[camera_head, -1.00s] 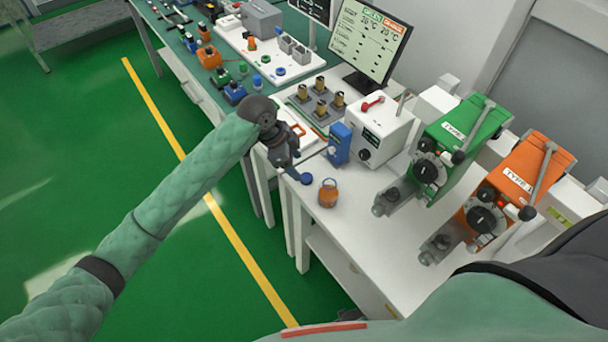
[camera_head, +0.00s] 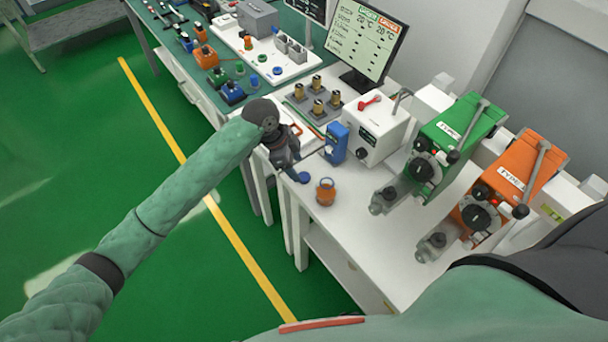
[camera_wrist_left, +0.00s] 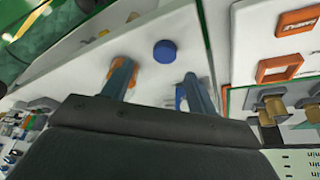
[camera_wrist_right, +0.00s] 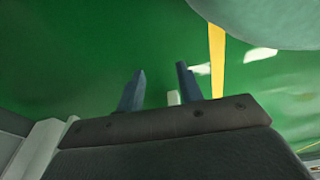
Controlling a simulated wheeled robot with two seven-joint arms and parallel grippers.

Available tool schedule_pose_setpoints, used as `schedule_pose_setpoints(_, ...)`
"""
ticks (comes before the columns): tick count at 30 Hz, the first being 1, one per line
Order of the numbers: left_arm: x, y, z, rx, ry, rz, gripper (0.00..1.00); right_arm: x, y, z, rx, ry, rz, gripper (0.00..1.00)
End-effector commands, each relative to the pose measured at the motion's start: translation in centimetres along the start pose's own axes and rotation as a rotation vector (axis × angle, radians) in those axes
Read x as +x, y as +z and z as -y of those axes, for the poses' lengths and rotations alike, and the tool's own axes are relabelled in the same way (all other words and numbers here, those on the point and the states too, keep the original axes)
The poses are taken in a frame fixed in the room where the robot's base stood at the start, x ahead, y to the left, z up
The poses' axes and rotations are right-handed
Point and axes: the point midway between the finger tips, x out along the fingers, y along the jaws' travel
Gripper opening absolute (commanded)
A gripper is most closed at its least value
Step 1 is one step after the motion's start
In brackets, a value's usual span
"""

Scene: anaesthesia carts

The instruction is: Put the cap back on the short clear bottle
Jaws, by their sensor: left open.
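A small blue cap (camera_head: 304,177) lies on the white table near its left edge. It also shows in the left wrist view (camera_wrist_left: 165,51), between and beyond the fingertips. A short see-through orange bottle (camera_head: 326,192) stands upright to the right of the cap, apart from it. In the left wrist view, one finger partly hides an orange thing that appears to be this bottle (camera_wrist_left: 131,85). My left gripper (camera_head: 292,169) is open and empty, above the table beside the cap. My right gripper (camera_wrist_right: 161,79) is open and empty over the green floor; the head view does not show it.
A blue device (camera_head: 336,144) and a white box (camera_head: 378,132) stand behind the bottle. A green unit (camera_head: 452,140) and an orange unit (camera_head: 500,195) stand to the right. A grey holder (camera_head: 317,101) with brass-coloured pieces is behind. The table front by the bottle is clear.

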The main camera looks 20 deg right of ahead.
Motion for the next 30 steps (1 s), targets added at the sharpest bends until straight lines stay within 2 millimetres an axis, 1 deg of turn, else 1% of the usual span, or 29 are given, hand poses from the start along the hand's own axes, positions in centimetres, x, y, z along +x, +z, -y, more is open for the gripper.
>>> schedule_pose_setpoints(8,0.1,0.0,0.0,0.000,0.000,0.000,0.59,-0.1,0.1,0.0,0.001,0.000,0.000,0.36)
schedule_pose_setpoints(11,0.4,0.0,0.1,-0.002,0.001,-0.001,0.59,-0.3,0.6,0.0,0.001,0.000,0.004,0.36)
schedule_pose_setpoints(15,1.5,0.3,0.4,-0.002,0.002,0.000,0.59,-0.2,3.4,0.2,0.001,-0.002,0.026,0.36)
schedule_pose_setpoints(19,2.8,0.5,0.7,-0.002,0.002,0.000,0.59,-0.2,5.6,0.2,0.000,-0.003,0.040,0.36)
schedule_pose_setpoints(21,3.7,0.5,0.7,-0.002,0.002,-0.001,0.59,-0.2,6.6,0.3,0.000,-0.004,0.047,0.36)
schedule_pose_setpoints(25,4.8,0.6,0.7,-0.001,0.001,0.000,0.59,-0.1,7.8,0.3,0.000,-0.004,0.054,0.36)
schedule_pose_setpoints(30,5.2,0.7,0.7,0.000,-0.001,-0.001,0.59,0.0,8.2,0.3,0.000,-0.004,0.057,0.36)
